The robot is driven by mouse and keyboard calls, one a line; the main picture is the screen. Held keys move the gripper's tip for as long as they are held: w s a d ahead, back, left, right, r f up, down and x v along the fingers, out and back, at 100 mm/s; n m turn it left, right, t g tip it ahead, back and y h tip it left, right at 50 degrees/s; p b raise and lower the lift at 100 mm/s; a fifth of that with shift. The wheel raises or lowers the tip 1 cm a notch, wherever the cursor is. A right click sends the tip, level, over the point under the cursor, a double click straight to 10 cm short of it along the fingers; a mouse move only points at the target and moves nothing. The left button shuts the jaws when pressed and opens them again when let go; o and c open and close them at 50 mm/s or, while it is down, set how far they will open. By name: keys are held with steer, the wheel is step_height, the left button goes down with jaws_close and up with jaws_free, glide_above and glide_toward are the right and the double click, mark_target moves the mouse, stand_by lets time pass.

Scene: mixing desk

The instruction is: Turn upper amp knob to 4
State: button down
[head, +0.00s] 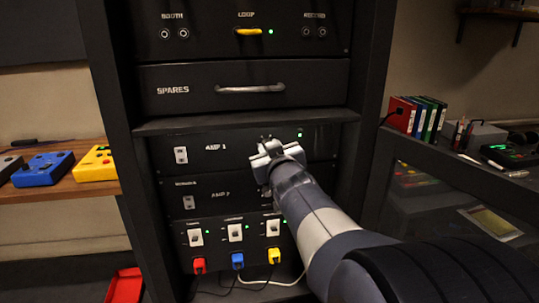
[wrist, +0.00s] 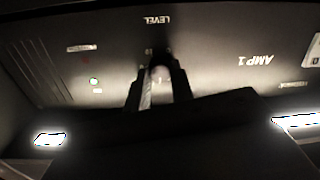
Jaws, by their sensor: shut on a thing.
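The upper amp panel (head: 216,147), marked AMP 1, is a black face in the rack with a white switch at its left and a green light at its right. My gripper (head: 268,150) is at the right half of this panel and covers its knob in the head view. In the wrist view, which shows the panel upside down, my gripper (wrist: 158,78) has its two dark fingers shut on the amp knob (wrist: 158,73), beside the word LEVEL. The knob's pointer and the scale numbers are too small or hidden to read.
The AMP 2 panel (head: 222,195) is just below, partly behind my arm. Lower down are several white switches and red, blue and yellow plugs with cables. A SPARES drawer (head: 190,90) with a handle is above. Rack posts stand on both sides.

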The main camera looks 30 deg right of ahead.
steer(key=n+b, duration=0.3)
steer(key=n, duration=0.3)
steer(key=shift+h, duration=0.3)
steer(key=shift+n+g, duration=0.3)
steer(key=shift+n, duration=0.1)
steer(key=c, duration=1.2)
jaws_free()
steer(key=shift+c, duration=0.2)
steer(key=shift+a, duration=0.1)
